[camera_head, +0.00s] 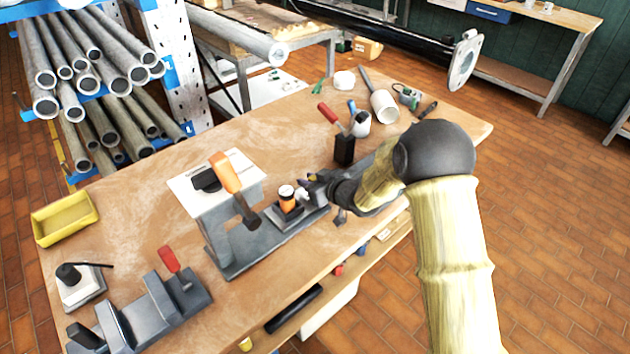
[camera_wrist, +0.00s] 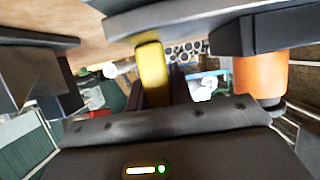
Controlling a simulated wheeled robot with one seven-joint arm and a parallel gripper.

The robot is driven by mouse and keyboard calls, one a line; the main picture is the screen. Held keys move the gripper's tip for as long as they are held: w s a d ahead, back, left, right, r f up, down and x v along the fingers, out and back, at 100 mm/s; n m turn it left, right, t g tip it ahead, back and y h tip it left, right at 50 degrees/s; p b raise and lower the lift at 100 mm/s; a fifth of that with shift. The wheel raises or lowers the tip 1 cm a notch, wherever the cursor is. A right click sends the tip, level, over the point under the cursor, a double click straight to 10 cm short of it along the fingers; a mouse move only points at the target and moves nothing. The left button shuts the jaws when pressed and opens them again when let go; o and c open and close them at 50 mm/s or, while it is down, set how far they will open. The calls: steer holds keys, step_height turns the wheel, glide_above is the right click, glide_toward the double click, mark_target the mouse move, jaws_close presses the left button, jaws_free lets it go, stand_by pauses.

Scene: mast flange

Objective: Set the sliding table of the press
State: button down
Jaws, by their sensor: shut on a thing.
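My gripper (camera_head: 311,186) is just right of the cylinder. In the wrist view its dark fingers are shut around a yellow handle (camera_wrist: 152,72), which reaches up to a grey slab. Whether the handle joins the sliding table is unclear.
A black tool holder (camera_head: 344,150) with a red-handled tool stands behind my gripper. A grey vise (camera_head: 150,312) and yellow tray (camera_head: 64,219) are at the left. A white cylinder (camera_head: 384,106) lies at the back.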

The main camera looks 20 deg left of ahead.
steer(key=shift+w+d+r, duration=0.1)
steer(key=shift+w, duration=0.1)
steer(key=c, duration=1.2)
jaws_free()
steer(key=shift+w, duration=0.15)
steer(key=shift+c, duration=0.2)
steer(key=shift+s+d+r, duration=0.1)
steer(key=shift+s+d, duration=0.25)
steer(key=shift+d, duration=0.2)
steer(key=b+v, duration=0.1)
steer(key=v, duration=1.5)
steer(key=shift+s, duration=0.15)
